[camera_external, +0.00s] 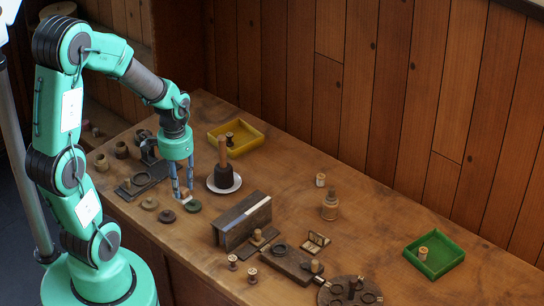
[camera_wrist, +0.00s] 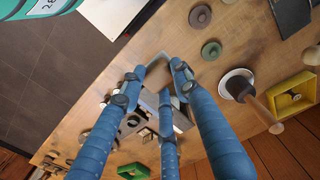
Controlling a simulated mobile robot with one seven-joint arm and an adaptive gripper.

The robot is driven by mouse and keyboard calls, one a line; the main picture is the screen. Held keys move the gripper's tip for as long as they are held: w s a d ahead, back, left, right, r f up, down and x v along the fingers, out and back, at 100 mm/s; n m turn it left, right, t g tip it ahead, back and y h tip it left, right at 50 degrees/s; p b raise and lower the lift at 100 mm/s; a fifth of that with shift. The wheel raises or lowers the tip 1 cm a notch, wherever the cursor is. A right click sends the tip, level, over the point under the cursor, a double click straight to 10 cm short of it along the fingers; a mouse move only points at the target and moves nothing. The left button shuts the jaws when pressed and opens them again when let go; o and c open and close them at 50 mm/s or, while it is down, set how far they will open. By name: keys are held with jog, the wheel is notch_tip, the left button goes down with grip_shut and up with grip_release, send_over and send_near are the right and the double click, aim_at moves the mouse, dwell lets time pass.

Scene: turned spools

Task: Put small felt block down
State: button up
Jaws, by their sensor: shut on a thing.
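My gripper (camera_external: 184,194) hangs low over the left part of the wooden bench in the outside view.
Round discs (camera_external: 193,206) lie close to my gripper. A dark mallet with a wooden handle (camera_external: 222,152) stands on a white saucer (camera_external: 236,186) to the right. Beyond are a yellow tray (camera_external: 249,149), a long dark block (camera_external: 233,226) and a green tray (camera_external: 452,266). The bench's right middle has free room.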

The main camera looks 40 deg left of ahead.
jog(key=w+a+p, duration=0.2)
jog(key=w+a, duration=2.4)
jog(key=a, duration=0.4)
jog(key=w+a+f, duration=0.1)
jog(key=w+a, duration=0.2)
jog(key=a, duration=0.6)
notch_tip(320, 180, down, 12)
jog(key=shift+w+r+p, duration=0.15)
jog(key=shift+r+p, duration=0.1)
jog(key=shift+p, duration=0.15)
jog(key=shift+w+a+f, duration=0.25)
jog(key=shift+w+a, duration=1.25)
jog(key=shift+w, duration=0.75)
jog(key=shift+w+a+f, duration=0.2)
jog(key=shift+w+a, duration=1.3)
jog(key=shift+w, duration=0.7)
jog(key=shift+w+a+f, duration=0.25)
jog(key=shift+w+a, duration=1.25)
jog(key=shift+w, duration=0.75)
jog(key=shift+f, duration=1.8)
